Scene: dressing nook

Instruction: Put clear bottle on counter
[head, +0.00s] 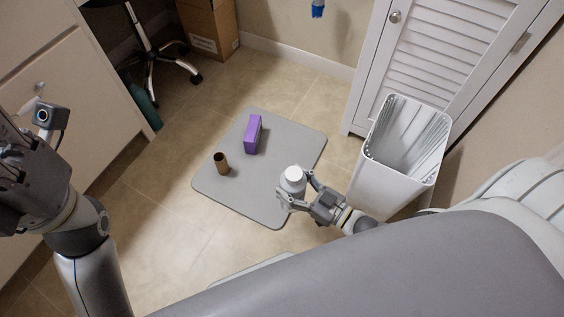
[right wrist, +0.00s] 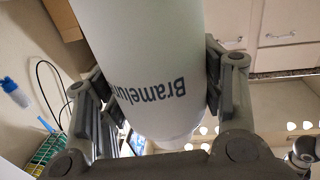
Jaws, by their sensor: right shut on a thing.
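My right gripper (head: 298,188) is shut on a pale bottle (head: 292,179) with a white cap, held upright above the right edge of the grey mat. In the right wrist view the bottle (right wrist: 150,50) fills the middle between the two fingers, with dark lettering on its side; it looks white rather than clear. My left gripper (head: 18,150) is at the left edge, partly cut off; its fingers do not show clearly. A cream cabinet with drawers (head: 75,110) stands at the left; I cannot make out a clear counter top.
A purple block (head: 253,134) and a brown cup (head: 221,163) are on the grey mat (head: 275,127). A white bin (head: 385,184) stands right of the gripper, before a louvered door (head: 436,55). A chair base (head: 152,68) and cardboard box (head: 212,30) are behind. Tiled floor is free left of the mat.

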